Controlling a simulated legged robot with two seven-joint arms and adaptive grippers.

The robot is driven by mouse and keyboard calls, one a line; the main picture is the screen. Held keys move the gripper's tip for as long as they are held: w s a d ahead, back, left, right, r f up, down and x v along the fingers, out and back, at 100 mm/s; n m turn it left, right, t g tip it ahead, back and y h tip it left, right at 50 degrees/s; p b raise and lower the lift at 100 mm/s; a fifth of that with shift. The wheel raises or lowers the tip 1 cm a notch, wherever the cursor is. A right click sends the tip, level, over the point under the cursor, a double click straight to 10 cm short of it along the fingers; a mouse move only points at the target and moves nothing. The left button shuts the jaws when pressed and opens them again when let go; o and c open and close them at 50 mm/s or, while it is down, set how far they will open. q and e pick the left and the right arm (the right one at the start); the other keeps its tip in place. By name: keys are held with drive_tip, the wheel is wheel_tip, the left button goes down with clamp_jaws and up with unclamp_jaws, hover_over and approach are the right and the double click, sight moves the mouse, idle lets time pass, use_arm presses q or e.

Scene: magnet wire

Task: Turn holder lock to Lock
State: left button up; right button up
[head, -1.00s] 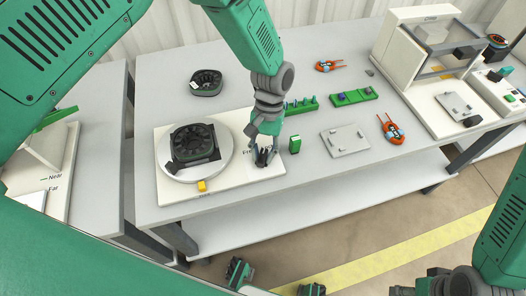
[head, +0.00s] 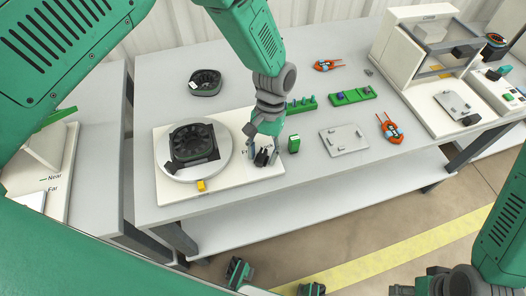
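The holder station is a white board (head: 230,187) with a round grey turntable (head: 168,170) carrying a square black fan-like part (head: 193,143). A small black lock knob (head: 261,158) stands at the board's right side, by a printed label that my gripper partly hides. My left gripper (head: 263,154) points down over this knob, with its fingers apart, one on each side. I cannot tell whether they touch it.
A yellow tab (head: 201,186) sits at the turntable's front. A small green block (head: 293,144) stands close right of my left gripper. A grey plate (head: 344,139), green racks (head: 353,96) and orange-handled tools (head: 390,128) lie further right. Another black fan part (head: 205,82) lies behind.

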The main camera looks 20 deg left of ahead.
use_arm(q)
drive_tip(key=v, duration=1.2)
idle(0.3)
